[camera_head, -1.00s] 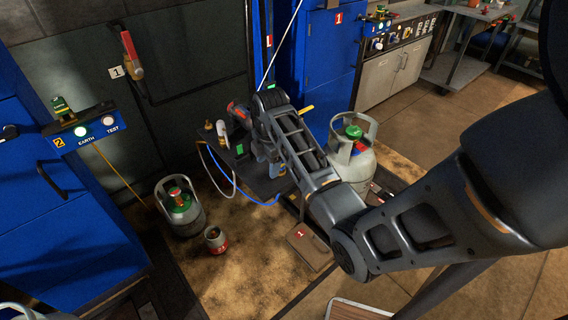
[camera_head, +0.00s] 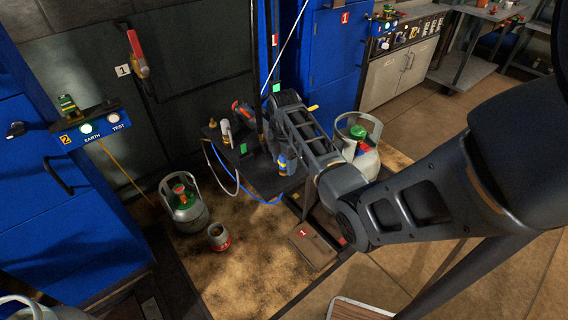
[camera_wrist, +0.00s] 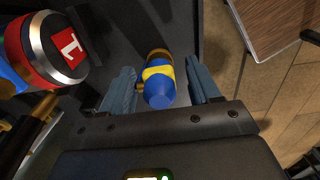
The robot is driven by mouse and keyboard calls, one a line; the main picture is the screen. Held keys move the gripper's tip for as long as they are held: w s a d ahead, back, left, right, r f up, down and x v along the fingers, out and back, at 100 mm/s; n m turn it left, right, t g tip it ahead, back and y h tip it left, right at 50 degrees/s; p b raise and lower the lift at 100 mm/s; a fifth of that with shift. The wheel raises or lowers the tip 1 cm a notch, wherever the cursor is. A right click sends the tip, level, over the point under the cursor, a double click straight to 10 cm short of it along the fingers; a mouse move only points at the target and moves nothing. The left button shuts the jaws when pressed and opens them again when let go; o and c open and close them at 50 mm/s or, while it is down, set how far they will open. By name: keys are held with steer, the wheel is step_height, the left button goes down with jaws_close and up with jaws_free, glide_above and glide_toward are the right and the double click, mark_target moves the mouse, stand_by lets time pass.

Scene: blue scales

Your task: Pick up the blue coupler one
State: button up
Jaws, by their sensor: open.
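The blue coupler (camera_wrist: 160,92) has a blue end, a yellow band and a brass base. In the wrist view it sits between my open gripper's (camera_wrist: 160,70) two fingers, with a gap showing on its right side. I cannot tell whether the left finger touches it. In the head view the coupler (camera_head: 283,163) shows at the front edge of the dark shelf (camera_head: 262,182), just below my wrist. My gripper's fingers are mostly hidden there by my arm.
A red and silver fitting marked 1 (camera_wrist: 62,48) stands close left of my gripper in the wrist view. Brass and red fittings (camera_head: 226,132) and blue and grey hoses share the shelf. Gas cylinders (camera_head: 184,203) stand on the floor. A wooden surface (camera_wrist: 262,22) lies at upper right.

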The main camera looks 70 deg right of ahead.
steer(key=shift+f, duration=0.15)
steer(key=c, duration=1.1)
steer(key=shift+r, duration=0.4)
steer(key=r, duration=0.3)
steer(key=shift+s+d+r, duration=0.15)
steer(key=shift+s+r, duration=0.1)
steer(key=shift+r, duration=0.1)
steer(key=shift+s+d+r, duration=0.7)
steer(key=shift+s+r, duration=0.4)
steer(key=shift+s, duration=0.6)
steer(key=shift+s+d+r, duration=0.65)
steer(key=shift+s+r, duration=0.45)
steer(key=shift+s, duration=0.65)
steer(key=shift+s+d+r, duration=0.7)
steer(key=shift+s+r, duration=0.4)
steer(key=shift+s, duration=0.6)
steer(key=shift+w, duration=0.1)
